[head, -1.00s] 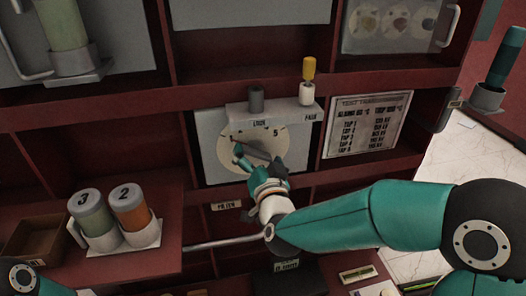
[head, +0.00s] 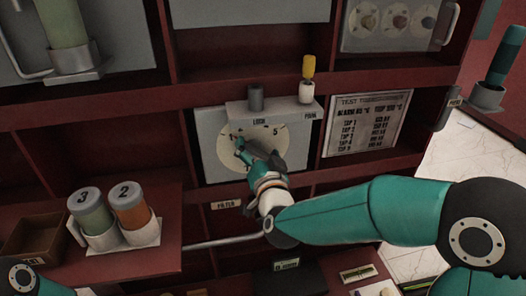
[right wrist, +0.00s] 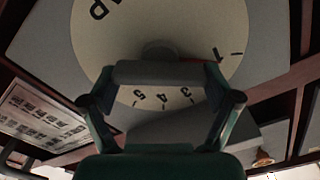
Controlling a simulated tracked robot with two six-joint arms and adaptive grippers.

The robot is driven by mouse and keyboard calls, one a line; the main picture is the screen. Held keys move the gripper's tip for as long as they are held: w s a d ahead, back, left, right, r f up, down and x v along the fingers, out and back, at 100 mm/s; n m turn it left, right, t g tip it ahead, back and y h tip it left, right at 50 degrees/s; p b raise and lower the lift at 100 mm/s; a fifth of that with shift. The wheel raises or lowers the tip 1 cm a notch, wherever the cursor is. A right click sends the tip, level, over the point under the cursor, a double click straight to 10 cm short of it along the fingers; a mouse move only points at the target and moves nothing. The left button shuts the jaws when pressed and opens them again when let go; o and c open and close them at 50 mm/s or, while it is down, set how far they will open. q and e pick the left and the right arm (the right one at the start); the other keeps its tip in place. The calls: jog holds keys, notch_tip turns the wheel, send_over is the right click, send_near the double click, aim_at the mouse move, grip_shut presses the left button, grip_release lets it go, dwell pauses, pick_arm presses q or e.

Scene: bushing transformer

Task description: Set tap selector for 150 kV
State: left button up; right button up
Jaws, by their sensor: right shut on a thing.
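The tap selector is a pale round dial (head: 227,157) on a grey panel (head: 208,124), with numerals around its rim. The 1 and 5 show in the head view; 3, 4 and 5 show upside down in the right wrist view. My right gripper (head: 254,153) is at the dial's middle, shut on the grey selector handle (right wrist: 160,73), and hides part of the face. A small red mark (right wrist: 193,61) by the handle lies toward the 1. The rating plate (head: 367,122) lists taps and kV values too small to read surely. My left gripper is out of view.
Above the dial, a ledge carries a dark grey cylinder (head: 256,98) near LOCK and a yellow-topped pin (head: 308,80) near PARK. Numbered canisters (head: 93,222) (head: 131,208) stand at lower left. A metal bar (head: 225,241) runs below the dial.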

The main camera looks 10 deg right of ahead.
jog(key=m+b, duration=0.1)
jog(key=b, duration=0.1)
jog(key=f+m+b, duration=0.1)
jog(key=m+b, duration=0.1)
jog(key=b, duration=0.1)
jog(key=shift+a+f, duration=0.15)
jog(key=shift+f, duration=0.05)
jog(key=shift+r+m+b, duration=0.15)
jog(key=shift+m+b, duration=1)
jog(key=shift+m, duration=0.15)
jog(key=o, duration=0.9)
jog(key=shift+w, duration=0.1)
jog(key=shift+r, duration=0.1)
jog(key=shift+r, duration=0.1)
